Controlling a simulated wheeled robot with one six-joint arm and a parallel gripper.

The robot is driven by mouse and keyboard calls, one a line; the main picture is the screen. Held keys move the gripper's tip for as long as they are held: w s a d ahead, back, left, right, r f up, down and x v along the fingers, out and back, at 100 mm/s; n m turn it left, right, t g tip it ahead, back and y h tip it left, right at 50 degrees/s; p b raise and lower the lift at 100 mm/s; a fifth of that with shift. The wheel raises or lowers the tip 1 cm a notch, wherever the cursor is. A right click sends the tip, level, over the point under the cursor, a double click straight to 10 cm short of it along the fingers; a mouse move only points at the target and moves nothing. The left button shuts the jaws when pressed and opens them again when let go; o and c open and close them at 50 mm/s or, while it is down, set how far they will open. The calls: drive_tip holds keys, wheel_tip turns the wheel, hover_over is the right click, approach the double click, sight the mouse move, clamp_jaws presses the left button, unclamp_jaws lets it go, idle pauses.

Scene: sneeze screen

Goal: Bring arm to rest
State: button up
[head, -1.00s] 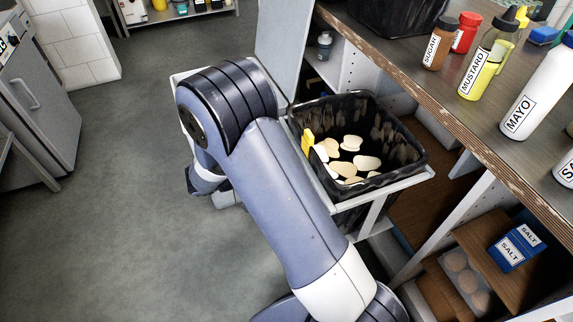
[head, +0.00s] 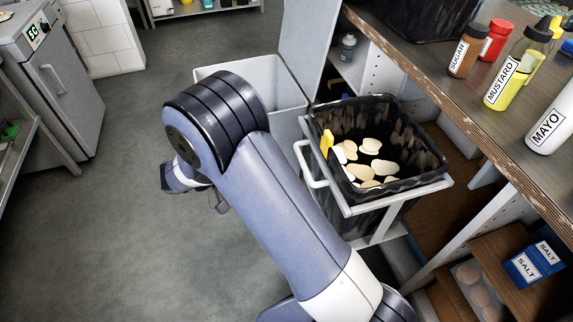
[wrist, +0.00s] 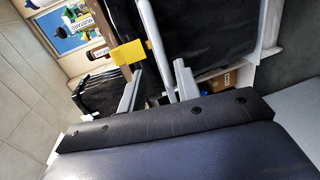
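My arm (head: 270,195) rises from the bottom of the head view to a dark elbow joint, then bends down and away on the left. My gripper is mostly hidden behind the arm there. In the wrist view my gripper (wrist: 158,80) shows two grey fingers standing apart beyond a black bar, with nothing visible held between them. The arm is to the left of the pulled-out black bin (head: 410,185) and appears clear of it in the head view.
The black bin holds several pale oval pieces and has a yellow piece on its rim. A grey bin (head: 285,85) stands behind the arm. A counter (head: 440,85) with bottles runs along the right. Open floor (head: 100,230) lies left, beside a grey appliance (head: 65,85).

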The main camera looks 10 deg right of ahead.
sight(304, 163)
drive_tip(key=shift+a+r, duration=0.15)
drive_tip(key=shift+a, duration=0.55)
drive_tip(key=x, duration=1)
drive_tip(key=shift+s+d, duration=0.1)
drive_tip(key=shift+d, duration=0.85)
